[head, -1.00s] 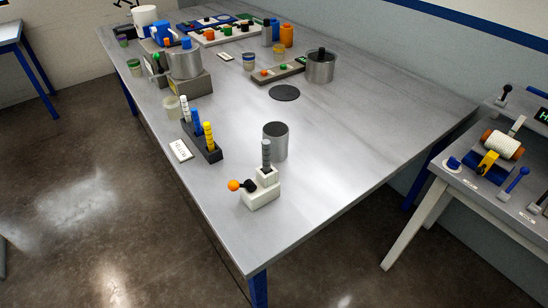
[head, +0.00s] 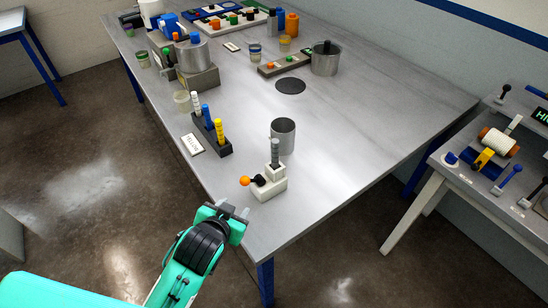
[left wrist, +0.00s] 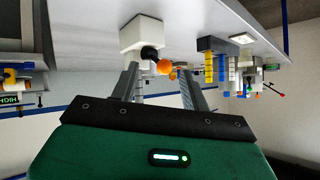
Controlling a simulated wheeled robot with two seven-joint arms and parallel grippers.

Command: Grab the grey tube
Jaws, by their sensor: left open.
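The grey tube (head: 275,152) is ridged and stands upright in a white block (head: 270,188) near the table's front corner. An orange ball (head: 244,181) on a dark stem sticks out from the block's left side. My left gripper (head: 235,210) is at the table's front left edge, below and left of the block, apart from it and empty. In the left wrist view, which is upside down, my open fingers (left wrist: 160,88) point toward the white block (left wrist: 140,33) and orange ball (left wrist: 163,67). My right gripper is not in view.
A metal cup (head: 283,135) stands just behind the tube. A dark rack (head: 212,138) with white, blue and yellow tubes and a label card (head: 192,144) are to the left. The table surface (head: 360,130) right of the cup is clear.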

